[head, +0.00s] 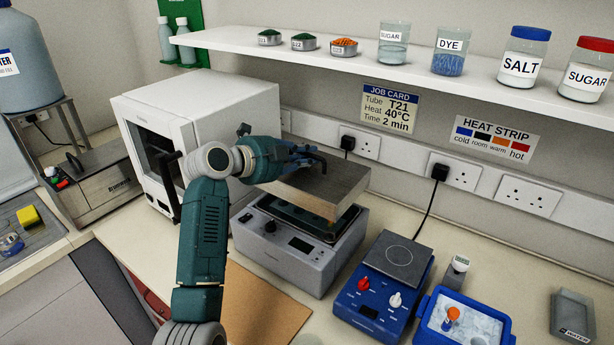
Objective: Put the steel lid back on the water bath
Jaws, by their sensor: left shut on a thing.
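The steel lid (326,193) is a flat grey box-shaped cover with a dark handle on top. My left gripper (309,161) is shut on the lid's handle and holds the lid above the water bath, slightly tilted. The water bath (290,258) is a grey box with a knob and a small display on its front. Its dark opening shows below the lid, with a gap between the two at the front. The far part of the opening is hidden by the lid and my gripper. My right gripper is not in view.
A blue hotplate (383,287) stands right of the bath, and a blue ice tray (425,328) stands further right. A white oven-like box (190,110) is behind my left arm. A white shelf (350,62) with jars and dishes runs above. A brown board (262,300) lies in front.

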